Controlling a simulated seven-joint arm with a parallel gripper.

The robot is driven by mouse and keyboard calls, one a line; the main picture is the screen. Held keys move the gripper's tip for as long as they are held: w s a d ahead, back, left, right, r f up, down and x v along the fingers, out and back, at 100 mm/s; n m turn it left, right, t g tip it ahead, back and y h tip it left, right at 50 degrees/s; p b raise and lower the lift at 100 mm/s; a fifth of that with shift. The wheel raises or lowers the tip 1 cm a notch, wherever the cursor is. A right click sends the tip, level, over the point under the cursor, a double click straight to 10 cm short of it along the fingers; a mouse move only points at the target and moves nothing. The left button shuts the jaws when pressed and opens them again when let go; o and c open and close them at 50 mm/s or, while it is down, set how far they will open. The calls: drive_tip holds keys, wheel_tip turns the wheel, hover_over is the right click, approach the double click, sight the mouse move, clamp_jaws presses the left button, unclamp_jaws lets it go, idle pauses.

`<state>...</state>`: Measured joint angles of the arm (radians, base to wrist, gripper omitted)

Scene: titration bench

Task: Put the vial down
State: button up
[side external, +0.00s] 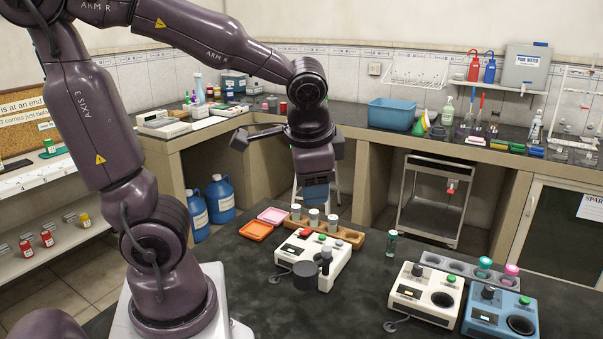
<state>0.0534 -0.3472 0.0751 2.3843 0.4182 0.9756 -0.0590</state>
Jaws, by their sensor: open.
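My gripper (316,200) hangs from the wrist, pointing down, with a blue part at its lower end. It is open, just above or behind a wooden rack (350,237). Several capped vials stand in that rack, among them a grey-capped vial (314,217) right below my gripper; whether the fingers touch it I cannot tell. A vial with a green cap (391,244) stands upright alone on the dark bench, right of the rack and well apart from my gripper. I see no vial clearly held.
A white instrument (315,257) stands in front of the rack, orange (257,231) and pink (273,215) trays to its left. At right are a grey rack (450,266) with green- and pink-capped vials, a white device (410,291) and a blue device (490,318).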

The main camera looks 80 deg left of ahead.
drive_tip(key=s+d+r+n+t+h, duration=0.1)
drive_tip(key=s+d+r+t+h, duration=0.2)
drive_tip(key=d, duration=0.3)
drive_tip(key=shift+s+r+n+t+h, duration=0.2)
drive_tip(key=shift+r+n+t+h, duration=0.1)
drive_tip(key=shift+r+t, duration=0.15)
drive_tip(key=shift+d, duration=0.1)
idle(0.6)
